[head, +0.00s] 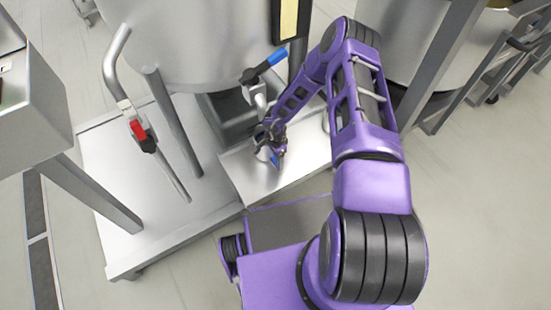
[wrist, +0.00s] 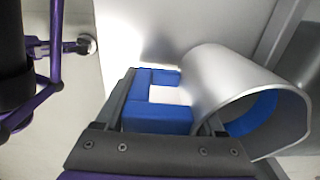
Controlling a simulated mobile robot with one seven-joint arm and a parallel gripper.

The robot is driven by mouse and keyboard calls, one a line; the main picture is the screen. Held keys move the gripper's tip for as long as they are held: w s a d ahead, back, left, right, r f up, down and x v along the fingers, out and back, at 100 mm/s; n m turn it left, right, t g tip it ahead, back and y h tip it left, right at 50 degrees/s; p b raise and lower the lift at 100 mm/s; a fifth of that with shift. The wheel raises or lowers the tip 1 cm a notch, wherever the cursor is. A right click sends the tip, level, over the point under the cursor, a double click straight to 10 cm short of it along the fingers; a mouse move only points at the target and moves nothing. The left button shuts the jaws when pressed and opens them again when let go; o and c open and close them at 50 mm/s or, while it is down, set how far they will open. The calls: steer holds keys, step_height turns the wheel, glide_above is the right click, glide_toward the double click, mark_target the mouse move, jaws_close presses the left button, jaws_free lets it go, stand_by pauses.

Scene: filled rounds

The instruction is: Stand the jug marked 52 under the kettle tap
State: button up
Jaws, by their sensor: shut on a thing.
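In the wrist view, a silver jug (wrist: 222,80) with a blue inside lies across the right side, its open mouth towards the lower right. My gripper (wrist: 168,110) is shut on its blue loop handle (wrist: 158,122). No number shows, so I cannot read the mark 52. In the head view my gripper (head: 273,146) is low over a steel shelf, with a bit of blue at its tip; the jug is mostly hidden there. The kettle tap (head: 258,92), with a blue lever, is above my gripper in the picture. I cannot tell whether the jug touches the shelf.
The steel shelf (head: 245,178) juts out before the big kettle (head: 190,45). A bent pipe with a red-handled valve (head: 142,133) stands to the left, beside a steel leg. Another vessel (head: 405,50) and its frame stand at the right. Floor is open at lower right.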

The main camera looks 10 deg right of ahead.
steer(key=shift+f, duration=0.45)
stand_by(0.4)
steer(key=o, duration=1.5)
steer(key=shift+r, duration=0.15)
steer(key=shift+r+p, duration=1.3)
steer(key=shift+r, duration=0.4)
